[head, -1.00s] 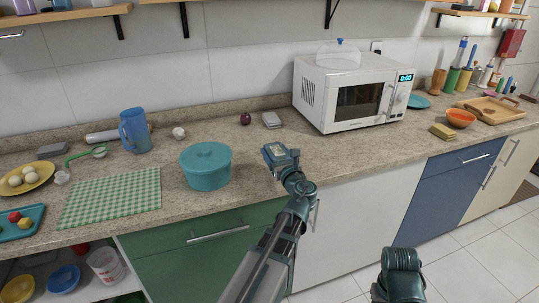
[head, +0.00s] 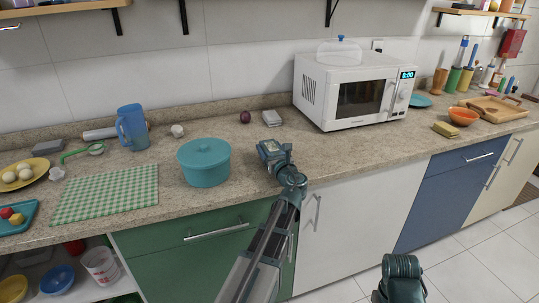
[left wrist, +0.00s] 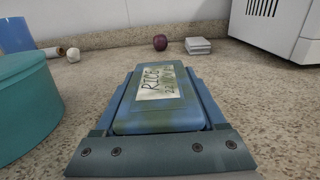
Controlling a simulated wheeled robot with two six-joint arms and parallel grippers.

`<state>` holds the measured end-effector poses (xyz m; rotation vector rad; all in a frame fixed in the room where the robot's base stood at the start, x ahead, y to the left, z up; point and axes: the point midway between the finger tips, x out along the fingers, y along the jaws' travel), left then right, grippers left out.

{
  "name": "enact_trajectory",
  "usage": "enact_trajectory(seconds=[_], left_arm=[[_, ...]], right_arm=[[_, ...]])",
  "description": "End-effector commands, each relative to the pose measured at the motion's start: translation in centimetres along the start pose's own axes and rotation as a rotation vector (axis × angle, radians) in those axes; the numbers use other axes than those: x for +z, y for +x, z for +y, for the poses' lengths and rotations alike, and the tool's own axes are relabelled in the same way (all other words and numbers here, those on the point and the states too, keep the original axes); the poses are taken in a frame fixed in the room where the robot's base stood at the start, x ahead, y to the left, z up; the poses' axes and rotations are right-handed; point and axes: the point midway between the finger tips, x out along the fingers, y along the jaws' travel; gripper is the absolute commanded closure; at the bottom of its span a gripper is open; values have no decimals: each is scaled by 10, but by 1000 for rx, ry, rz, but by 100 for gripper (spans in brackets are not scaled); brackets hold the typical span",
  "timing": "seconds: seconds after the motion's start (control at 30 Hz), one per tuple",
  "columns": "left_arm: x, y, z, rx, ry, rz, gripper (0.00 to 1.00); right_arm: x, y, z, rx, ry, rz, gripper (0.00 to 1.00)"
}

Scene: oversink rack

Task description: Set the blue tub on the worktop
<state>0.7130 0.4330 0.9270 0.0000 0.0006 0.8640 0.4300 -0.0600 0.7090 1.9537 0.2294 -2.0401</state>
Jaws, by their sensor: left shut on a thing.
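The blue tub (left wrist: 158,115) fills the middle of the left wrist view, with a pale handwritten label that reads "RICE" on top. My left gripper (head: 274,154) is shut on it, one finger along each side. In the head view the tub is small and mostly hidden by the gripper, low over or at the front part of the speckled worktop (head: 340,150). I cannot tell whether its underside touches the worktop.
A teal lidded pot (head: 204,165) stands close left of the gripper. A white microwave (head: 345,90) stands to the right behind it. A grey box (head: 271,118) and a dark red onion (head: 245,117) lie behind. The worktop in front of the microwave is clear.

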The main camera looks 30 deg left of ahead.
Motion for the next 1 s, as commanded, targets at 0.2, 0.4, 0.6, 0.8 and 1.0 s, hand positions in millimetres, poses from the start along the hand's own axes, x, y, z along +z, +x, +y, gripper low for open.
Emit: enact_trajectory(seconds=[0.2, 0.4, 0.6, 0.8, 1.0], left_arm=[[0, 0, 0, 0, 1, 0, 100], [-3, 0, 0, 0, 0, 0, 22], [-3, 0, 0, 0, 0, 0, 0], [0, 0, 0, 0, 0, 0, 0], [0, -27, 2, -2, 0, 0, 0]], right_arm=[[0, 0, 0, 0, 0, 0, 100], [0, 3, 0, 0, 0, 0, 100], [0, 3, 0, 0, 0, 0, 100], [0, 0, 0, 0, 0, 0, 100], [0, 0, 0, 0, 0, 0, 100]])
